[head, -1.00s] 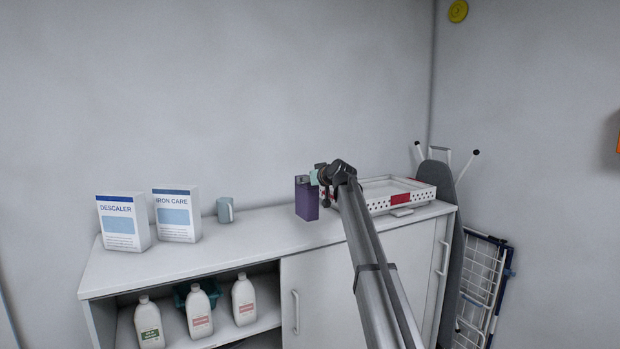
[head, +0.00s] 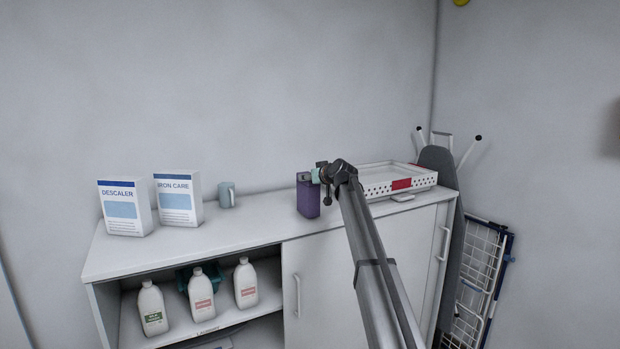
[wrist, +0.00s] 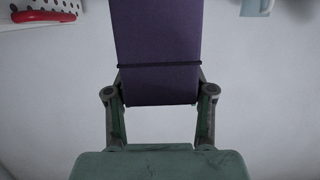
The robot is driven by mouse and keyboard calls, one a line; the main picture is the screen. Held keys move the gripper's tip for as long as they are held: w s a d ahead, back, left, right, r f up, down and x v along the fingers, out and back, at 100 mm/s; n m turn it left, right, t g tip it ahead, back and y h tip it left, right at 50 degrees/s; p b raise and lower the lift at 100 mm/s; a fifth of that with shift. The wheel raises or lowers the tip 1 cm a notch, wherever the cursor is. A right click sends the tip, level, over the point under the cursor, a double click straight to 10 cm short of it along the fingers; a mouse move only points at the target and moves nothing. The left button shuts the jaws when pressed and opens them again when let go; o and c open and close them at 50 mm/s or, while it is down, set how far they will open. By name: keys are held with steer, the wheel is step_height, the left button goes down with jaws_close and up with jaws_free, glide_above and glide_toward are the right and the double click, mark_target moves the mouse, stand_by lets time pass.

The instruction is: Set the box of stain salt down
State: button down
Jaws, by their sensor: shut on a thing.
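The box of stain salt, a tall purple box (head: 307,199), is upright over the white cabinet top (head: 200,240), between the mug and the white tray. My gripper (head: 321,176) is shut on it from the right side, near its upper part. In the wrist view the purple box (wrist: 157,35) fills the space between the fingers (wrist: 159,88), with a dark band across it. The box's base is at or just above the cabinet top; I cannot tell whether it touches.
A white dotted tray (head: 376,190) with a red patch stands close right of the box. A blue-grey mug (head: 226,196), an Iron Care box (head: 179,203) and a Descaler box (head: 122,212) stand to the left. The surface between mug and purple box is clear.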

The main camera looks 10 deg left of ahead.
steer(key=shift+f+b, duration=0.45)
steer(key=shift+f, duration=0.05)
steer(key=shift+c, duration=1.6)
jaws_free()
steer(key=shift+s, duration=0.1)
steer(key=v, duration=1.2)
